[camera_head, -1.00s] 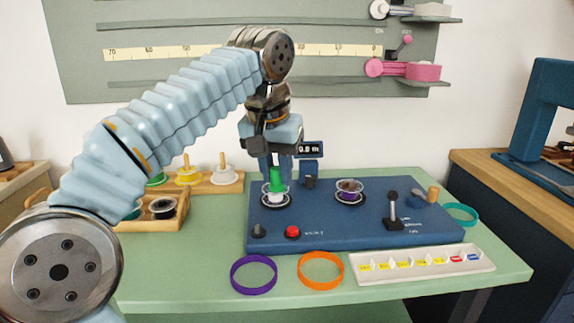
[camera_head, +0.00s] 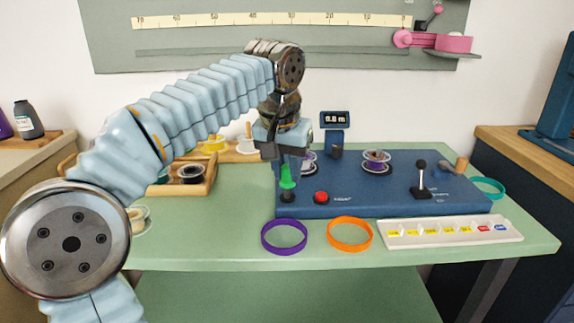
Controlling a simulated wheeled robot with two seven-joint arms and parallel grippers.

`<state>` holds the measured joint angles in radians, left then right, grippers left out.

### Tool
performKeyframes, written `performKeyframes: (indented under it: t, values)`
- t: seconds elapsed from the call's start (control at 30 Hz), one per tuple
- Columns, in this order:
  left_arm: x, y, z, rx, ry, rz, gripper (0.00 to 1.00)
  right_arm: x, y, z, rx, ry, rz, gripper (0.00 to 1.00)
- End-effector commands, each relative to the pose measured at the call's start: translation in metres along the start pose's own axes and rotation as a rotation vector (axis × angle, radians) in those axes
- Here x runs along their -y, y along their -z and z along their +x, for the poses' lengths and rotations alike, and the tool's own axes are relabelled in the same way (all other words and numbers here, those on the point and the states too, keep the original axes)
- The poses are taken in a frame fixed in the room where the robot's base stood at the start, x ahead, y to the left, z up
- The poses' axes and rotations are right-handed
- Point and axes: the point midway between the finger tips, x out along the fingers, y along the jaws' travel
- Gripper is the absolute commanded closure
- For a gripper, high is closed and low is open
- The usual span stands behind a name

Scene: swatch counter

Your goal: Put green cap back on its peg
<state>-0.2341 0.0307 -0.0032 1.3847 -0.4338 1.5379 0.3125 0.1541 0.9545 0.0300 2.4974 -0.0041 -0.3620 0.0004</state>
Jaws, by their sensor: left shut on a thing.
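My left gripper (camera_head: 287,168) is shut on the green cap (camera_head: 287,180). The cap hangs below the fingers, over the left front part of the blue machine (camera_head: 350,203), close to a black knob (camera_head: 288,197). I cannot tell how high it is above the machine. A clear spool (camera_head: 309,161) sits on the machine just right of the fingers, partly hidden by them. Another clear spool with purple in it (camera_head: 376,161) sits further right. Which peg belongs to the cap is not clear here. My right gripper is out of view.
A red button (camera_head: 321,197), a black lever (camera_head: 421,180) and a display (camera_head: 335,120) are on the machine. Purple (camera_head: 284,251) and orange (camera_head: 350,247) rings and a white tray (camera_head: 500,235) lie in front. A wooden rack holds yellow (camera_head: 214,145) and white spools behind left.

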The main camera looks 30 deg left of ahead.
Motion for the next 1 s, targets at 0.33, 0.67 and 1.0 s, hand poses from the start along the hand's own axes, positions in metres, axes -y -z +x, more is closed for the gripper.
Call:
performKeyframes:
  t: [0.33, 0.67, 1.0]
  values:
    - [0.0, 0.0, -0.001, 0.0, 0.0, 0.0, 1.0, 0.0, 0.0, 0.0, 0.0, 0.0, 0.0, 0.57]
    - [0.0, 0.0, 0.001, 0.0, 0.0, 0.0, 1.0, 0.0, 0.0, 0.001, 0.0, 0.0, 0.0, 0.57]
    - [0.0, -0.004, 0.012, 0.001, 0.0, 0.0, 1.0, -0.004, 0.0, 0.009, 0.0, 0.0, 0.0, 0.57]
